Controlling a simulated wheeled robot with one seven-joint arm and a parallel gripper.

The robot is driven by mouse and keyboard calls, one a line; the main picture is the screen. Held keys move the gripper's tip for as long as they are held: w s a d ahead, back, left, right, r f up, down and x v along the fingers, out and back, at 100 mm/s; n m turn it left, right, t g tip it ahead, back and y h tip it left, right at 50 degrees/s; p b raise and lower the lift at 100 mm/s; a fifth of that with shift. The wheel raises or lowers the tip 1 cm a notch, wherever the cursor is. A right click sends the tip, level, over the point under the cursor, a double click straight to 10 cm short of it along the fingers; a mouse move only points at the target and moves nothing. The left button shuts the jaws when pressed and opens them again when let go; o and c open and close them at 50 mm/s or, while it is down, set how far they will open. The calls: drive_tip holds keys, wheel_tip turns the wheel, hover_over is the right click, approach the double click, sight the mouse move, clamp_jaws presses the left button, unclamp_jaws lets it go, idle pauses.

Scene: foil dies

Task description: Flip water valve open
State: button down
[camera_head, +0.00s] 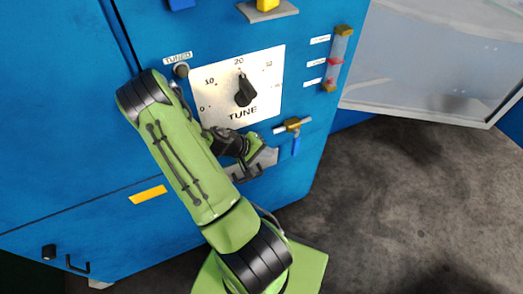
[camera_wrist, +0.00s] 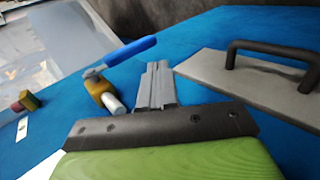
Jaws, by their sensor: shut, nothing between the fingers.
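The water valve (camera_head: 293,125) sits on the blue cabinet front, with a brass body on a pale pipe. Its blue lever (camera_head: 296,146) hangs straight down from the body in the head view. In the wrist view the brass body (camera_wrist: 99,88) and the blue lever (camera_wrist: 130,51) lie just left of my fingers. My gripper (camera_wrist: 157,72) is shut and empty, with its grey fingers side by side. It looks apart from the lever, but the exact gap is unclear. In the head view my gripper (camera_head: 268,155) is left of and slightly below the valve, its fingertips partly unclear.
A grey plate with a dark handle (camera_wrist: 265,75) is right of my fingers in the wrist view. The tune dial (camera_head: 245,90) is above my gripper in the head view. A sight tube (camera_head: 338,60) stands upper right. An open clear panel (camera_head: 430,65) is at far right.

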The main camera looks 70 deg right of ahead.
sight(292, 151)
drive_tip(key=s+d+f, duration=0.1)
drive_tip(key=s+d, duration=0.1)
drive_tip(key=d, duration=0.1)
drive_tip(key=s+d+f, duration=0.1)
drive_tip(key=shift+s+d+f+b, duration=0.15)
drive_tip(key=shift+s+f+b, duration=0.15)
drive_tip(key=shift+s+f, duration=0.1)
drive_tip(key=shift+s+d+r, duration=0.1)
drive_tip(key=shift+s+d, duration=0.25)
drive_tip(key=shift+d, duration=0.05)
